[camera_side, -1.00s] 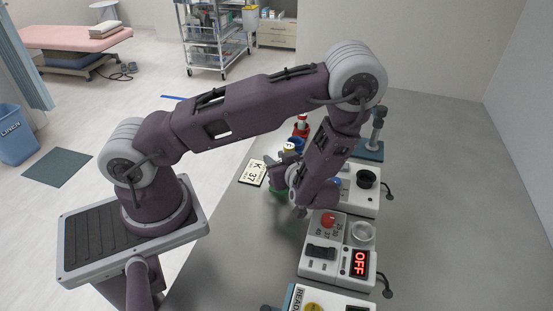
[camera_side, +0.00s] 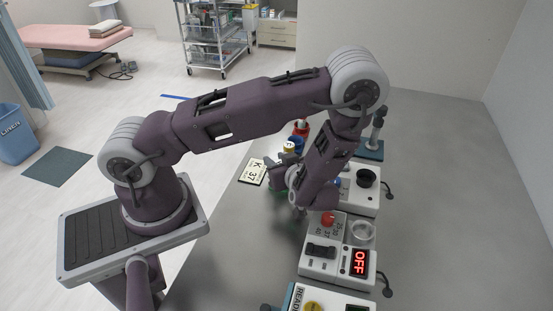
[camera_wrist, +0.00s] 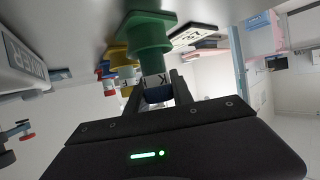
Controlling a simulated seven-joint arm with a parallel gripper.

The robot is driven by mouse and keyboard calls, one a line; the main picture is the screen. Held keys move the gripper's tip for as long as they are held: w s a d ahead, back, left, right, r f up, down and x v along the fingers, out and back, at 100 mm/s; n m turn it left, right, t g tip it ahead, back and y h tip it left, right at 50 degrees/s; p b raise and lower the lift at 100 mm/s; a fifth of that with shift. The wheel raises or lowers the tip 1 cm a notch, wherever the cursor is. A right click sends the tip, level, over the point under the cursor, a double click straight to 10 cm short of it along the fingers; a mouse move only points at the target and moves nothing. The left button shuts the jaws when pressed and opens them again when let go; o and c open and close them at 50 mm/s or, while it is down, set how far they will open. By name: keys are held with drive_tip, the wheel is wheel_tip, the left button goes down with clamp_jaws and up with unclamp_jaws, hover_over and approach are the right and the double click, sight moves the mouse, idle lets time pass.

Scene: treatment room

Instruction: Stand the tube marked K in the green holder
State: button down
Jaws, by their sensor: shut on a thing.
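In the wrist view, which is upside down, my gripper (camera_wrist: 157,88) is shut on the tube marked K (camera_wrist: 156,80). The tube has a white label with a black K and a dark blue end between the fingers. The green holder (camera_wrist: 150,30) stands on the table directly beyond the tube, in line with it. The tube's far end meets the holder's rim in the picture; I cannot tell how deep it sits. In the side view my gripper (camera_side: 280,175) is low over the table, and my arm hides the tube and most of the holder.
A card reading K 37 (camera_side: 253,171) lies left of my gripper. Yellow (camera_side: 289,149), blue (camera_side: 296,143) and red (camera_side: 301,129) holders stand in a row behind. White devices, one with a display reading OFF (camera_side: 360,263), stand to the right. The table's far right is clear.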

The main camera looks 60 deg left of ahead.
drive_tip(key=shift+f, duration=0.25)
drive_tip(key=c, duration=1.4)
unclamp_jaws()
drive_tip(key=v, duration=1.1)
